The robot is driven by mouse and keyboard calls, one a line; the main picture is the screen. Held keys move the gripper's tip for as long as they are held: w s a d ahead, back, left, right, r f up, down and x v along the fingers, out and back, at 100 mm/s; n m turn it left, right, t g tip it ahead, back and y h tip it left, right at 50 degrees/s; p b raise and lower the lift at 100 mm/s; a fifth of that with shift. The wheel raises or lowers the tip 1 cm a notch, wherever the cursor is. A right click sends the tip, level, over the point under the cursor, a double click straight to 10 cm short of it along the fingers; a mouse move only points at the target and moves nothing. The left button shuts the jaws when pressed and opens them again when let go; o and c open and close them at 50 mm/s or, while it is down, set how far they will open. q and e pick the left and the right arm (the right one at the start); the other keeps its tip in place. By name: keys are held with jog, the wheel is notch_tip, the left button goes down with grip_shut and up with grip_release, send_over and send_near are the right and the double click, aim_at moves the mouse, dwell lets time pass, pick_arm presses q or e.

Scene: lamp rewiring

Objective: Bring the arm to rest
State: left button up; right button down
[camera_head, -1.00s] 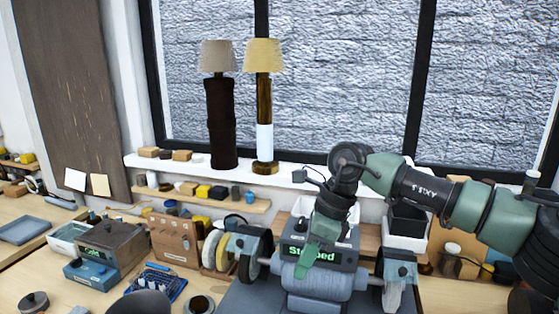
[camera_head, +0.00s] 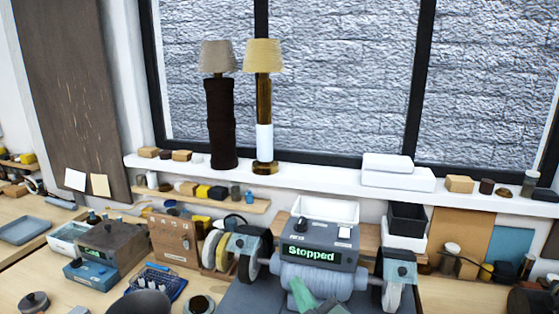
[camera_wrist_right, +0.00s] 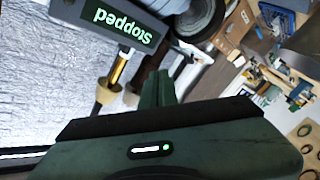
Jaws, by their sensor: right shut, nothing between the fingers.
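My right gripper (camera_head: 303,293) shows as a green tip at the bottom of the head view, in front of the grinder (camera_head: 320,278). In the right wrist view its green fingers (camera_wrist_right: 157,88) are together with nothing between them. The grinder's display reads "Stopped" in both views. Most of my right arm is out of the head view. My left gripper is not in view.
Two lamps (camera_head: 220,120) (camera_head: 264,110) stand on the white window sill (camera_head: 310,178). White boxes (camera_head: 398,178) lie on the sill to the right. A grey box with a display (camera_head: 108,250) and a blue rack (camera_head: 157,280) are on the bench at left.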

jog(key=s+d+f+m+g+h, duration=0.45)
jog(key=s+d+f, duration=0.2)
jog(key=f, duration=0.45)
jog(key=s+d+f+m+g, duration=0.2)
jog(key=s+d+f+g, duration=0.15)
jog(key=s, duration=0.45)
jog(key=s+d+f+m+g, duration=0.2)
jog(key=s+d+f+g, duration=0.1)
jog(key=s+f, duration=0.3)
jog(key=s+d+f+m+g, duration=0.1)
jog(key=s+d+f+g, duration=0.2)
jog(key=s, duration=0.6)
notch_tip(320, 180, down, 31)
jog(key=b, duration=0.6)
jog(key=s+d+f+g+b, duration=0.1)
jog(key=s+f+b, duration=0.2)
jog(key=s+f, duration=0.6)
jog(key=s+d+f+g+h+b, duration=0.1)
jog(key=s+d+f+b, duration=0.1)
jog(key=s+f, duration=0.7)
notch_tip(320, 180, down, 6)
jog(key=shift+d+r+b, duration=0.15)
jog(key=shift+r+b, duration=0.1)
jog(key=shift+b, duration=0.15)
